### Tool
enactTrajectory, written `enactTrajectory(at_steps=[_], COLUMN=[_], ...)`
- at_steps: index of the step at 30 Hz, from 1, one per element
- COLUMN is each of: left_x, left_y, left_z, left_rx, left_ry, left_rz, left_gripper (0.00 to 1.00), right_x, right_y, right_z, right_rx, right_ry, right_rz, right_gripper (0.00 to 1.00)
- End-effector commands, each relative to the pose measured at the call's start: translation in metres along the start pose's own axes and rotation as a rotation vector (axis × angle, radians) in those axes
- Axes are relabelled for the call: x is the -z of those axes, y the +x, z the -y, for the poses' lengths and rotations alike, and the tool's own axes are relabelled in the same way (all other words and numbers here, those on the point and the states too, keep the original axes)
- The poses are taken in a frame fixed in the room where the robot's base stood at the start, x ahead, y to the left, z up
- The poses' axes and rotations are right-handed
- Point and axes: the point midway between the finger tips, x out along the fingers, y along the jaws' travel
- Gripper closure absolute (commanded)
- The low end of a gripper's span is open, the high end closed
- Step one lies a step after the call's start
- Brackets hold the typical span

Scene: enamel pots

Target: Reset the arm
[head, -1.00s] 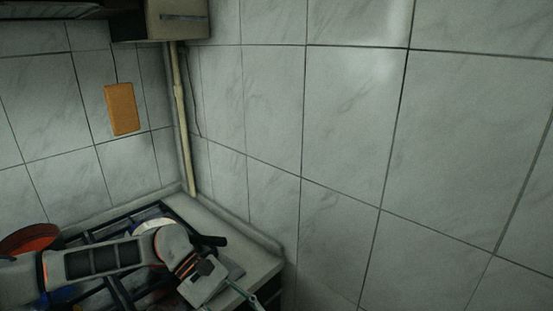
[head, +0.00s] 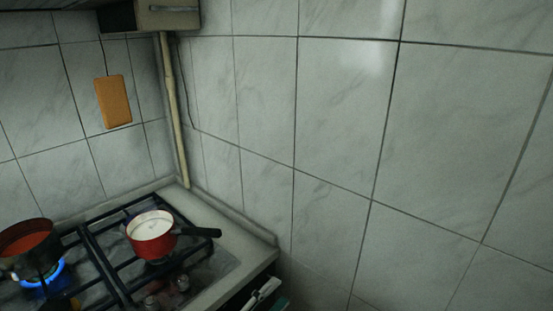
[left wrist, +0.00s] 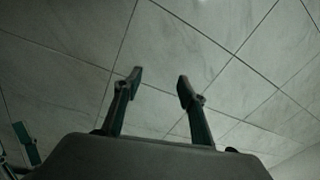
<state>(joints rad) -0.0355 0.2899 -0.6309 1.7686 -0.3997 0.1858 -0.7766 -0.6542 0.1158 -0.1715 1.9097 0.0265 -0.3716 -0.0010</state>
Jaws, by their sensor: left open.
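My left gripper (left wrist: 158,88) is open and empty in the left wrist view, its two dark teal fingers apart in front of tiled wall. In the head view, a small white and green part of my left gripper (head: 266,294) shows at the bottom edge, beside the counter's front corner. The rest of that arm is out of the picture. A darker red pot (head: 30,247) stands at the left edge.
A blue flame (head: 48,274) burns under the left pot. The black stove grate (head: 106,262) fills the lower left. Tiled wall (head: 330,120) rises behind and right, with a pipe (head: 172,110) in the corner. An orange board (head: 113,101) hangs on the left wall.

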Motion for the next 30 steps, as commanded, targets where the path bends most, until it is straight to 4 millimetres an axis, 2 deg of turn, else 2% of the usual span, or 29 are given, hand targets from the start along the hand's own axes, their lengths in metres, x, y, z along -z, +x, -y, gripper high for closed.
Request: enactTrajectory(at_steps=[3, 5, 9, 12, 15, 18, 22, 30], left_x=[-0.038, -0.055, -0.085, -0.095, -0.099, -0.1, -0.1, -0.1], left_y=[-0.045, -0.072, -0.146, -0.198, -0.242, -0.273, -0.293, -0.296], left_z=[-0.037, -0.057, -0.104, -0.133, -0.154, -0.168, -0.176, -0.177], left_rx=[-0.058, -0.081, -0.113, -0.12, -0.117, -0.11, -0.104, -0.103], left_ry=[-0.293, -0.439, -0.743, -0.918, -1.05, -1.136, -1.189, -1.197], left_rz=[0.208, 0.315, 0.562, 0.717, 0.843, 0.93, 0.985, 0.995], left_gripper=[0.59, 0.59, 0.59, 0.59, 0.59, 0.59, 0.59, 0.59], right_x=[0.001, 0.001, 0.001, 0.002, 0.002, 0.002, 0.003, 0.004], right_y=[-0.001, -0.002, -0.003, -0.004, -0.004, -0.004, -0.004, -0.004], right_z=[-0.001, -0.002, -0.004, -0.004, -0.003, -0.003, -0.002, 0.0], right_rx=[0.0, 0.0, 0.0, 0.0, 0.001, 0.001, 0.001, 0.001], right_ry=[-0.004, -0.007, -0.011, -0.011, -0.01, -0.009, -0.006, 0.002], right_rz=[0.001, 0.002, 0.003, 0.003, 0.003, 0.003, 0.003, 0.002], right_gripper=[0.6, 0.6, 0.6, 0.6, 0.6, 0.6, 0.6, 0.6])
